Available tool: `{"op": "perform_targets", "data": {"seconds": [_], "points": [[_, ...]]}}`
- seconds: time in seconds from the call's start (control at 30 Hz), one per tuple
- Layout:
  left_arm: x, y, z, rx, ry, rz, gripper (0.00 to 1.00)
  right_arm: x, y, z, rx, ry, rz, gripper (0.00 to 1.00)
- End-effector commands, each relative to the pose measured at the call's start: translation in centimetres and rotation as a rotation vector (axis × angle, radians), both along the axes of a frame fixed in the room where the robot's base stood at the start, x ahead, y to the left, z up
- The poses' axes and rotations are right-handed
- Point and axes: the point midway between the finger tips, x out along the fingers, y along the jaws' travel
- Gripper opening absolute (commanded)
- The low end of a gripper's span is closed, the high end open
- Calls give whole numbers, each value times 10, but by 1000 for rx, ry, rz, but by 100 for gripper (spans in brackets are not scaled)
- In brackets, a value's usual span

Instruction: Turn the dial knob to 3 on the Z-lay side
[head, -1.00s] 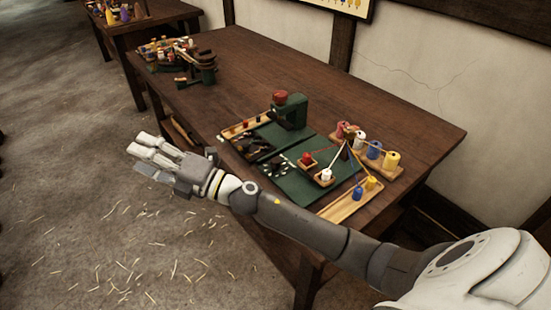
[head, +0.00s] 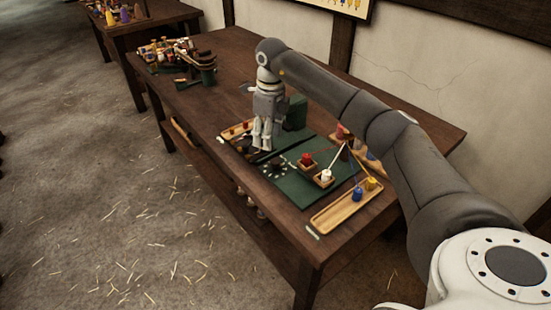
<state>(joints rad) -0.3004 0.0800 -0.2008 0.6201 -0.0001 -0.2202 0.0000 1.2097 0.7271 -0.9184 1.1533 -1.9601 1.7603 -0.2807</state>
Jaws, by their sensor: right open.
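My right gripper (head: 262,142) points straight down over the left part of the green work mat (head: 299,190) on the bench. It is open. It stands in front of a green block-shaped device (head: 297,113), of which only the right part shows. The device's red top is hidden behind my right arm. I cannot make out a dial knob, its numbers or a Z-lay marking; they are hidden or too small. Whether the fingertips touch anything on the mat cannot be told. My left gripper is not in view.
Small wooden trays with a red spool (head: 306,159) and a white spool (head: 326,176) stand on the mat. A long wooden tray (head: 345,210) lies at the front right, holding blue and yellow pieces. A cluttered stand (head: 173,54) is at the far left. The bench between is mostly clear.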

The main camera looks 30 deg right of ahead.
Motion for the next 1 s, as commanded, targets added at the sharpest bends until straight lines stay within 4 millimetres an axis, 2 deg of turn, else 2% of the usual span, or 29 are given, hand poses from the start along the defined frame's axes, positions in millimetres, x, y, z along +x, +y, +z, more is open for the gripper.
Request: {"op": "perform_targets", "data": {"seconds": [0.03, 0.1, 0.2, 0.7, 0.83, 1.0], "points": [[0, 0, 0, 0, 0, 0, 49, -3, -11, 5, -27, 16, -13, 49], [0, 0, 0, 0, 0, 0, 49, -6, -19, 8, -51, 33, -24, 49], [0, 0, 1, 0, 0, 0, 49, -7, -22, 3, -59, 42, -28, 49], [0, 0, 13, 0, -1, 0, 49, -7, -22, -82, -56, 40, -27, 49], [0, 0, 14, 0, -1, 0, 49, -6, -22, -94, -56, 40, -27, 49], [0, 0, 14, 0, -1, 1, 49, -6, -22, -99, -55, 36, -26, 49]]}}
